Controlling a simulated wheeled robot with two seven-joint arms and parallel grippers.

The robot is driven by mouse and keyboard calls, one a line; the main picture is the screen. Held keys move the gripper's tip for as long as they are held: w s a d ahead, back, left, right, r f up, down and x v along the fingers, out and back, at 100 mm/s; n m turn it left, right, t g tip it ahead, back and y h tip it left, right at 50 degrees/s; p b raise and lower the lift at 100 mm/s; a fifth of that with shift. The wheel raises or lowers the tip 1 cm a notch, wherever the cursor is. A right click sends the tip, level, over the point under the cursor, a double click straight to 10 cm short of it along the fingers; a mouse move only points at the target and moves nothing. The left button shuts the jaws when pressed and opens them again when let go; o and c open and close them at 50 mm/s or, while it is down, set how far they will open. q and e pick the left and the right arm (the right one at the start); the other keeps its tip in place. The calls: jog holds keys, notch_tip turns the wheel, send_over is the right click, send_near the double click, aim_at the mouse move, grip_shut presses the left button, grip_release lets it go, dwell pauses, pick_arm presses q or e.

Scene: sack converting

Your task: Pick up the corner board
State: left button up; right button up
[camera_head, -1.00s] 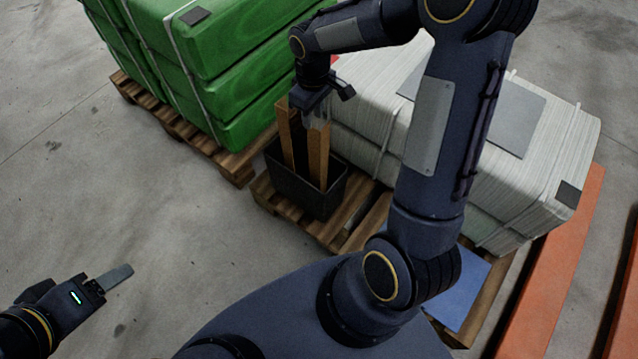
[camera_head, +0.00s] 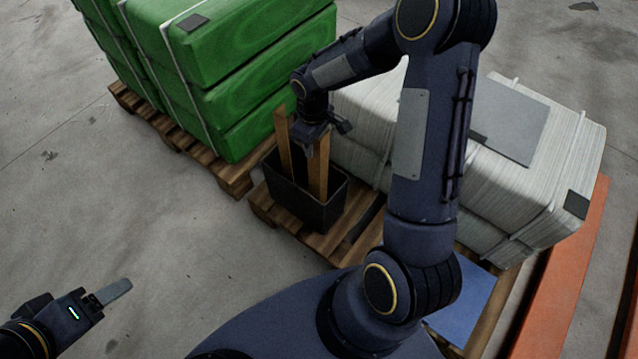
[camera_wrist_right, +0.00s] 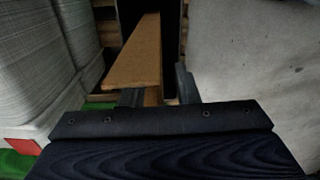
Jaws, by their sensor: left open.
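Brown corner boards stand upright in a dark bin (camera_head: 325,213). One corner board (camera_head: 284,145) rises at the bin's left side. Another corner board (camera_head: 318,172) is right under my right gripper (camera_head: 318,142). In the right wrist view my right gripper (camera_wrist_right: 160,92) has its fingers apart. The near corner board (camera_wrist_right: 138,55) reaches between them at the left finger, with a dark gap before the right finger. Whether the left finger touches it is unclear. My left gripper (camera_head: 112,293) is open and empty above the floor at lower left, far from the bin.
The bin stands on a wooden pallet (camera_head: 338,246). Stacked green sacks (camera_head: 240,90) on another pallet are at the left, and pale bundled stacks (camera_head: 520,165) close on the right. An orange beam (camera_head: 560,270) runs along the right. The floor at left is clear.

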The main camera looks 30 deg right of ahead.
grip_shut()
jog(key=shift+r, duration=0.1)
